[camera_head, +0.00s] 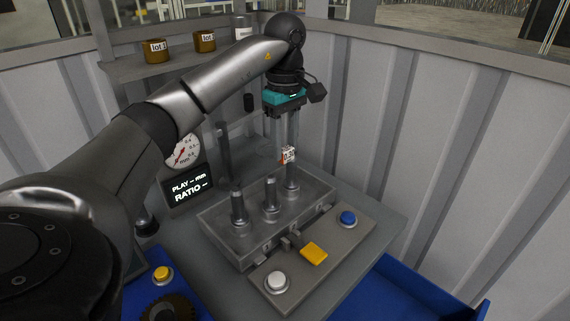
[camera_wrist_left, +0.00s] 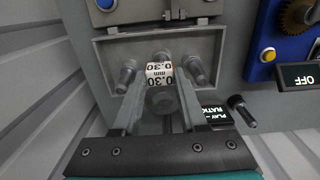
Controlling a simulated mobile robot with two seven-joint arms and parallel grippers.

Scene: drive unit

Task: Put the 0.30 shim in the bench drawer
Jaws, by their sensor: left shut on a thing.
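My left gripper (camera_head: 287,152) points down over a grey metal fixture. It is shut on the 0.30 shim (camera_head: 288,156), whose white label reads "0.30 mm" in the left wrist view (camera_wrist_left: 159,74). In the head view the shim is small, close to the top of the rightmost post (camera_head: 291,178); I cannot tell whether they touch. A blue open-topped box (camera_head: 430,290), perhaps the bench drawer, shows at the lower right, cut off by the frame. My right gripper is not in view.
The fixture (camera_head: 215,222) has several upright posts. In front, a panel carries a white button (camera_head: 276,281), a yellow lever (camera_head: 314,253) and a blue button (camera_head: 348,217). A gauge and display (camera_head: 187,188) stand to the left. Ribbed walls close off the back and right.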

